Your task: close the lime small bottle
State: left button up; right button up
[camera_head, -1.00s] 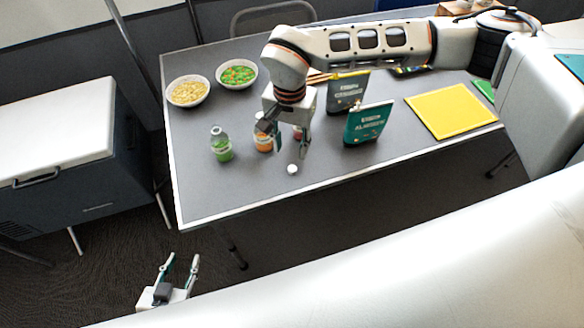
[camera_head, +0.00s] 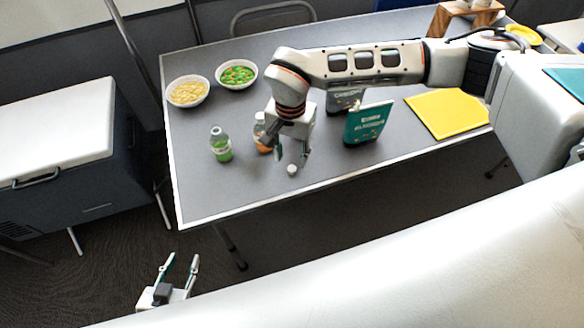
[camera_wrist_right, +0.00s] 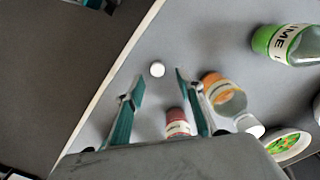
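The lime bottle (camera_head: 221,146) stands upright on the table, left of my right arm, with a clear neck and green contents. It also shows at the upper right of the right wrist view (camera_wrist_right: 283,42), where its top is cut off. A small white cap (camera_head: 292,169) lies on the table near the front edge; it shows in the right wrist view (camera_wrist_right: 157,69) too. My right gripper (camera_head: 291,164) is open and points down just above the cap. Its fingers stand on either side of the cap in the wrist view. My left gripper (camera_head: 183,258) is open and empty, low beside the table.
An orange bottle (camera_head: 261,143) stands between the lime bottle and my right gripper. A red-labelled bottle (camera_wrist_right: 177,122) is close to the fingers. Two bowls (camera_head: 188,91) (camera_head: 237,74) sit at the back left. A teal packet (camera_head: 367,124) stands right of my gripper.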

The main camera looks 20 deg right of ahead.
aim_at(292, 168)
notch_tip(292, 168, down, 4)
jog(key=shift+s+d+f, duration=0.1)
jog(key=shift+d, duration=0.05)
dwell(0.3)
jog(key=c, duration=0.7)
